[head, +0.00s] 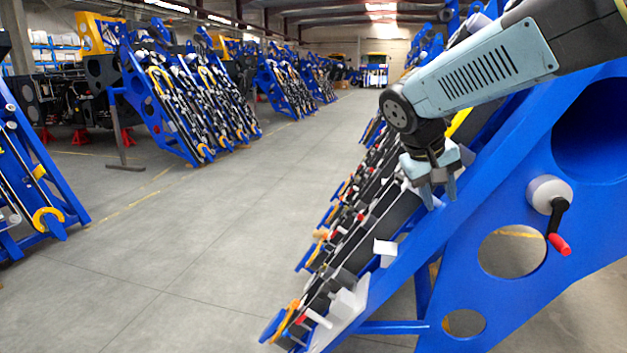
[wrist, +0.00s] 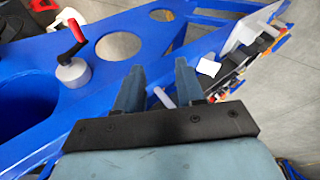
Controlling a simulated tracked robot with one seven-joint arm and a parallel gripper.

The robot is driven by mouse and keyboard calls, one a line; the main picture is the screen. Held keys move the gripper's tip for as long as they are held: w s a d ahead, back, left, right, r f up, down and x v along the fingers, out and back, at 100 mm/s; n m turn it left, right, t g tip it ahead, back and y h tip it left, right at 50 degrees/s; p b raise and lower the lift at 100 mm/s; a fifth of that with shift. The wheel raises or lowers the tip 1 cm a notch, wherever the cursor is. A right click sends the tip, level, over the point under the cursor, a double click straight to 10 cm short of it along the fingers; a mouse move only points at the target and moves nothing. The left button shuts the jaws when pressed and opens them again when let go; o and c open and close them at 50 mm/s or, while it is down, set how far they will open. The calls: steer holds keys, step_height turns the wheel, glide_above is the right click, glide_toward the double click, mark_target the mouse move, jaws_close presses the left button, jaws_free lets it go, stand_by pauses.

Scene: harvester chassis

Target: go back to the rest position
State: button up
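My gripper (head: 440,201) hangs from the grey-blue arm, pointing down, just above the upper edge of the blue chassis frame (head: 500,195) on the right. In the wrist view my gripper (wrist: 159,66) shows two blue-grey fingers spread apart, with nothing clamped between them. A short white pin (wrist: 164,98) shows in the gap between the fingers, near their base; I cannot tell how far below them it is. A crank with a red handle (head: 558,243) sits on a white hub on the chassis side, right of the gripper. The crank also shows in the wrist view (wrist: 73,36).
The chassis slopes down to the left, carrying dark rails, white blocks (head: 385,248) and yellow and red parts. The grey aisle floor (head: 200,250) is open on the left. Other blue chassis rows (head: 150,90) stand across the aisle.

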steer(key=s+t+y, duration=0.1)
steer(key=s+y, duration=0.1)
steer(key=s, duration=0.5)
steer(key=s+a+f+t+y, duration=0.1)
steer(key=s+y, duration=0.2)
steer(key=s, duration=0.5)
steer(key=shift+f+t, duration=0.3)
steer(key=shift+t, duration=0.1)
steer(key=shift+c, duration=1.2)
